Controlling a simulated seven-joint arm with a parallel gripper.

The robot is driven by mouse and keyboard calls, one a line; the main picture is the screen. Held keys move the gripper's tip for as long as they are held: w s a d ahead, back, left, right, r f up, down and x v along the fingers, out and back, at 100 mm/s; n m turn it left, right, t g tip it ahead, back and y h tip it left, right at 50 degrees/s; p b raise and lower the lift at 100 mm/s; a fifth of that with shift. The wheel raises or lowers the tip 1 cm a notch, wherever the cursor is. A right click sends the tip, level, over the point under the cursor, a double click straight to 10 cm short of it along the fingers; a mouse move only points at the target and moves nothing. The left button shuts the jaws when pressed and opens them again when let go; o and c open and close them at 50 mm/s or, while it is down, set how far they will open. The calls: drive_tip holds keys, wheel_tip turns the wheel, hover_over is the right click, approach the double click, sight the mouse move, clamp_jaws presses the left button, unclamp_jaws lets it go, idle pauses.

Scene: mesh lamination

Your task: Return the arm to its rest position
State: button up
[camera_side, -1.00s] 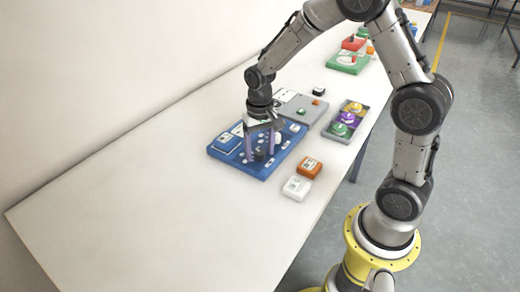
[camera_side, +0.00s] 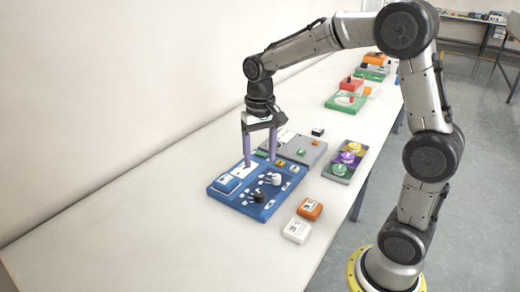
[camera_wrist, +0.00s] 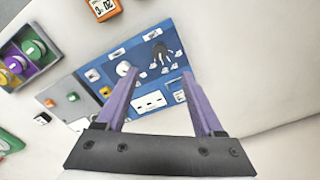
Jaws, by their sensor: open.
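My gripper (camera_side: 259,165) is open, its two purple fingers pointing down above the blue board (camera_side: 216,195). Nothing shows between the fingers. In the wrist view the gripper (camera_wrist: 168,75) also stands open and empty, with the blue board (camera_wrist: 134,57) below it. The board carries a black and white piece (camera_side: 258,196), a white knob (camera_wrist: 123,69) and several small white labels. The fingertips look clear of the board.
Beside the board are a grey panel (camera_side: 306,154), a tray with coloured knobs (camera_side: 342,178), an orange block (camera_side: 310,208) and a white block (camera_side: 297,231). A green board (camera_side: 342,106) stands farther back. The near left of the table (camera_side: 120,235) is clear.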

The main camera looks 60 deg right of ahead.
drive_tip(key=shift+r, duration=0.85)
drive_tip(key=s+a+r+n+t, duration=0.2)
drive_tip(key=s+a+r+t, duration=0.1)
drive_tip(key=s+r, duration=0.6)
drive_tip(key=s+a+f+n+t, duration=0.1)
drive_tip(key=s+f+n, duration=0.3)
drive_tip(key=s, duration=0.7)
drive_tip(key=shift+a+f+t, duration=0.35)
drive_tip(key=shift+f+t, duration=0.3)
drive_tip(key=shift+t, duration=0.15)
